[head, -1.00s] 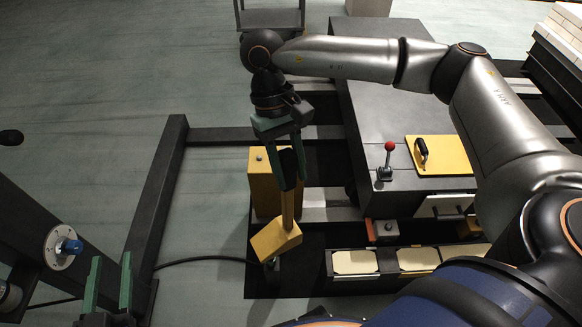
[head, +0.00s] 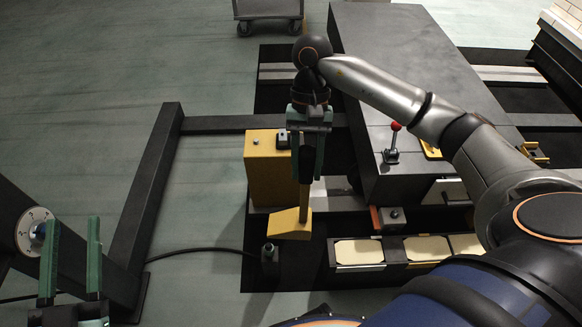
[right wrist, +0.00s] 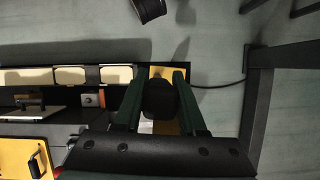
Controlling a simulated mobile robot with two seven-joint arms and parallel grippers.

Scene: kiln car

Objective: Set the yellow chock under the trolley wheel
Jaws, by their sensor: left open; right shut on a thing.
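The yellow chock (head: 291,224) is a wedge-like block on an upright yellow handle with a dark grip. My right gripper (head: 307,163) is shut on the handle, pointing down, with the chock hanging below it. In the right wrist view the dark grip (right wrist: 160,98) sits between the two green fingers. I cannot tell whether the chock touches the floor. A grey trolley (head: 268,9) with small wheels (head: 244,29) stands at the top edge, cut off by the frame. My left gripper (head: 72,240) is open and empty at the lower left.
A yellow box (head: 265,170) stands just behind the chock. A large dark cabinet (head: 410,85) with a red-knobbed lever (head: 393,142) is to the right. A row of cream tiles (head: 359,251) lies at lower right. A dark frame beam (head: 150,185) and cable (head: 200,250) lie left. Upper-left floor is clear.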

